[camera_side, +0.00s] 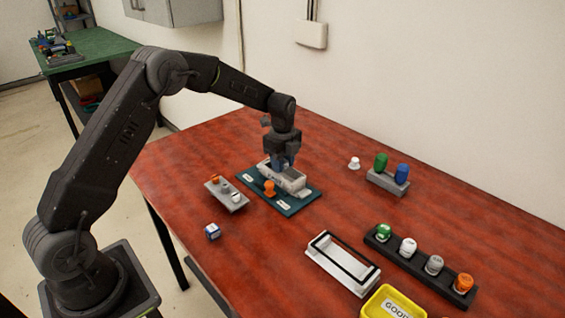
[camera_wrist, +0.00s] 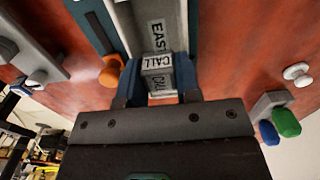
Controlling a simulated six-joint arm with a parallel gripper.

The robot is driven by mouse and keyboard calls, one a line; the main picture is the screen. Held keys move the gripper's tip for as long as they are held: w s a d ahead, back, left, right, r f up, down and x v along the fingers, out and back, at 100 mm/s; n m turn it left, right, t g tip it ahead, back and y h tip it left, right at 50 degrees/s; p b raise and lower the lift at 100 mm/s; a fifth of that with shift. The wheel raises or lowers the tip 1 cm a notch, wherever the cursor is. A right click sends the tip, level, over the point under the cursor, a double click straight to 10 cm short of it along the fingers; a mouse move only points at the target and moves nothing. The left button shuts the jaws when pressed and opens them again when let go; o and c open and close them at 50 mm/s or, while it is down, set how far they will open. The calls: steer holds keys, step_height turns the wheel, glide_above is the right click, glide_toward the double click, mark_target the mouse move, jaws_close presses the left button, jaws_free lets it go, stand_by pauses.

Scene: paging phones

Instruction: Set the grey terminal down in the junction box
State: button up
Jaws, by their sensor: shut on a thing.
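My gripper (camera_side: 282,163) points down over the grey-white open box (camera_side: 295,184), which looks like the junction box, on a teal plate (camera_side: 293,208). In the side view the fingers mostly hide the terminal. I cannot tell whether it touches the box floor.
An orange knob (camera_side: 269,188) stands on the plate close beside the box. A small grey rack (camera_side: 226,196) and a blue-white cube (camera_side: 212,231) lie left. A white frame (camera_side: 342,262), black rail (camera_side: 420,262) and yellow bin (camera_side: 392,303) stand front right.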

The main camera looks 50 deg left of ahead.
steer(key=o, duration=1)
steer(key=shift+r, duration=2.5)
